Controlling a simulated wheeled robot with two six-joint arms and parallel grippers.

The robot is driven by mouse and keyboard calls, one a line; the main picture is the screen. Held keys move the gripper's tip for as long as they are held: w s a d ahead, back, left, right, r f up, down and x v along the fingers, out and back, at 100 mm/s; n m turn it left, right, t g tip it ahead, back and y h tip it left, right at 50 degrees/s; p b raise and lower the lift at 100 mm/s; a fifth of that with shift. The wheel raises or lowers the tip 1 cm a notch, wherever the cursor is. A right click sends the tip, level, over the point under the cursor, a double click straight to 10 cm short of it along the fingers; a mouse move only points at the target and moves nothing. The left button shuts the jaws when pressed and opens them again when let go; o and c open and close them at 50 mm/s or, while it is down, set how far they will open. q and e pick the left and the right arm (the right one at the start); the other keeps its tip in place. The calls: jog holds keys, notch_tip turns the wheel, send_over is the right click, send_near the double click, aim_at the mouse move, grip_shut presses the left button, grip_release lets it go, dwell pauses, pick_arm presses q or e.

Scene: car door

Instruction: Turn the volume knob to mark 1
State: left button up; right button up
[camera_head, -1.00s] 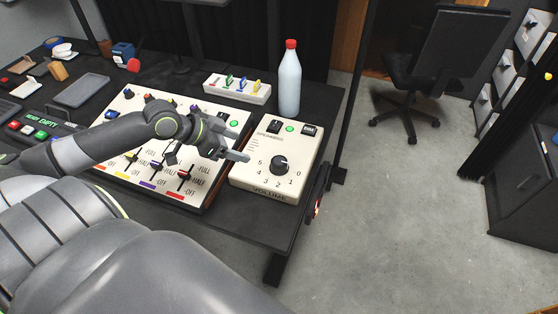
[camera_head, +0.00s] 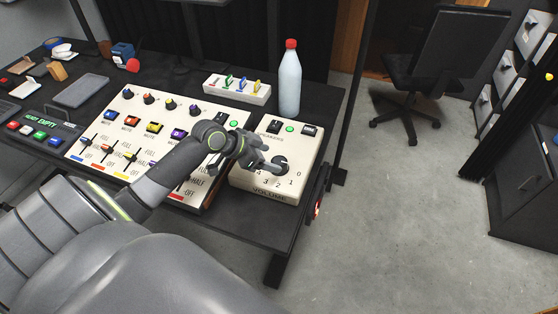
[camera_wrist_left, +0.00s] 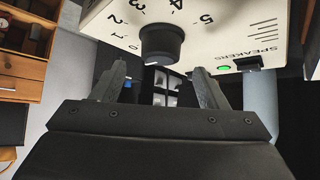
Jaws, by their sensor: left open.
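The volume knob (camera_head: 281,163) is a round black knob on a cream box (camera_head: 300,143) at the table's right end. A dial numbered 0 to 5 and the word VOLUME are printed on the box. My left gripper (camera_head: 272,166) is at the knob's left side and hides part of the dial. In the left wrist view the knob (camera_wrist_left: 161,43) stands just beyond the open fingers (camera_wrist_left: 160,78), in line with the gap between them, with nothing held. My right gripper is not in view.
A slider panel (camera_head: 128,111) lies left of the box, under my left arm. A bottle with a red cap (camera_head: 289,80) and a white switch strip (camera_head: 237,88) stand behind. A dark object with red (camera_head: 317,205) is at the table's right edge.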

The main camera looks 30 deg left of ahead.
aim_at(278, 161)
pick_arm(q)
jog(key=shift+x, duration=2.7)
jog(key=c, duration=1)
